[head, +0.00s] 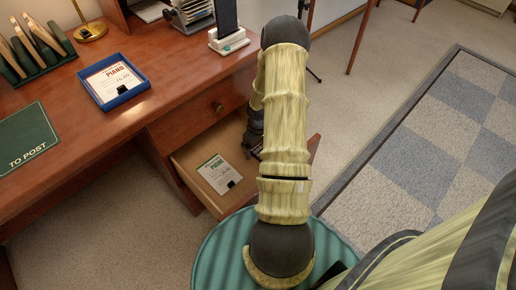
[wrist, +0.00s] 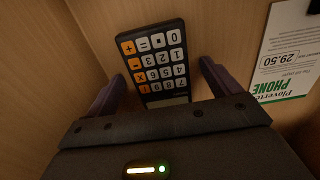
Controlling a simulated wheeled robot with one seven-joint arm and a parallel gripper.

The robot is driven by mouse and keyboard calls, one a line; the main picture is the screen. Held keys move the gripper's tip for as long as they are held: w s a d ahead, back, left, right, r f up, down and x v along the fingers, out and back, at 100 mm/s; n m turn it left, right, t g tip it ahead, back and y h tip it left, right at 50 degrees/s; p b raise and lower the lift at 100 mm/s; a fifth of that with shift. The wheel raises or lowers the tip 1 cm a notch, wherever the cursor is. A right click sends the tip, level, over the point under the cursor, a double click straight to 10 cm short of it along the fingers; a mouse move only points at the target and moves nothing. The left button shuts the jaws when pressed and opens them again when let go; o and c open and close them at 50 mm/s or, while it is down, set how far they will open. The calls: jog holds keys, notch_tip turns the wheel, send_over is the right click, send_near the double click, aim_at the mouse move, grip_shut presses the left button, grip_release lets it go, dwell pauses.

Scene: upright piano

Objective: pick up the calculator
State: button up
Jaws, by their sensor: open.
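The calculator (wrist: 158,60) is dark with white and orange keys and lies on the wooden floor of the open drawer (head: 190,155), near the drawer's walls. It shows in the wrist view only; in the head view my arm hides it. My gripper (wrist: 160,78) is open, with one finger on the left of the calculator and one on the right. Its lower end is covered by the gripper body. I cannot tell how far the fingertips are above the drawer floor.
A white and green card (head: 219,174) lies in the drawer beside my gripper; it is on the right in the wrist view (wrist: 288,60). The desk (head: 120,125) above holds a blue tray (head: 122,96), a green mat (head: 27,137) and a phone stand (head: 228,40).

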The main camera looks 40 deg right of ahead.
jog(key=c, duration=1.1)
notch_tip(320, 180, up, 10)
jog(key=p, duration=0.4)
